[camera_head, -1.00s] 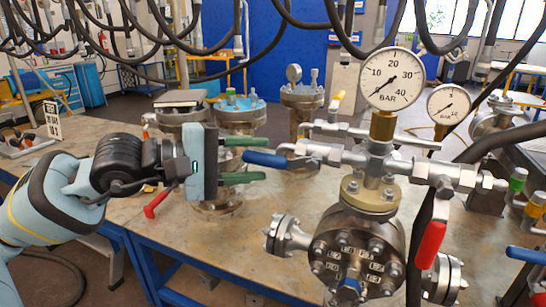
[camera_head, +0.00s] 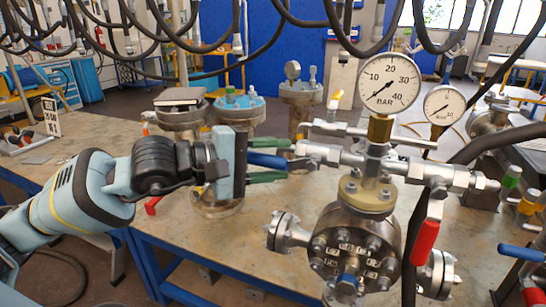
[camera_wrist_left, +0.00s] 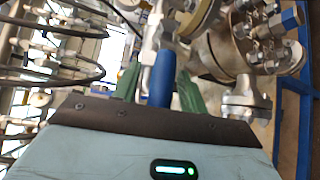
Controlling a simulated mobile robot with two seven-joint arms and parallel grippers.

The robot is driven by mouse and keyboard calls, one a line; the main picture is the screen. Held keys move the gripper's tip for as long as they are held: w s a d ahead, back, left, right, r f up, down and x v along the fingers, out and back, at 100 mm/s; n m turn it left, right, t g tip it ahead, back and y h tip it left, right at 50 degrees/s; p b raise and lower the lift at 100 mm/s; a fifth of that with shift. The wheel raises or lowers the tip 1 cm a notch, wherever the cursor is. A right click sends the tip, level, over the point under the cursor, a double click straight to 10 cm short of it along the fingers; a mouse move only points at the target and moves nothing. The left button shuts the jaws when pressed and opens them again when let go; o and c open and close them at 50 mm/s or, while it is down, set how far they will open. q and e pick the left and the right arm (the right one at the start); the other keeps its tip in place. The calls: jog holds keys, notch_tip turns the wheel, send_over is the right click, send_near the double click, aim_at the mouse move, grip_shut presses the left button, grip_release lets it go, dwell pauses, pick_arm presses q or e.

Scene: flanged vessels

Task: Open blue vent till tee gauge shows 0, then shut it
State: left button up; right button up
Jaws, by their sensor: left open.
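The blue vent handle (camera_head: 268,160) points left from the silver valve fittings beside the large gauge. My left gripper (camera_head: 267,160) is open, with one green finger on each side of the handle. In the wrist view the blue handle (camera_wrist_left: 162,78) lies between the two green fingers (camera_wrist_left: 160,90); I cannot tell whether they touch it. The large gauge (camera_head: 390,84), marked 10 to 40 BAR, stands above the tee (camera_head: 372,165); its needle points to the lower left, near the low end. A smaller gauge (camera_head: 444,105) stands to its right. My right gripper is not in view.
A red lever handle (camera_head: 424,243) hangs at the right of the flanged vessel (camera_head: 352,240). Another blue handle (camera_head: 522,253) is at the right edge. Flanged vessels, one with a blue top (camera_head: 240,105), stand behind my gripper. The table (camera_head: 190,245) is bare at front left.

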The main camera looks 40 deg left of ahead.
pick_arm(q)
grip_shut()
dwell(0.3)
jog(key=shift+f, duration=0.1)
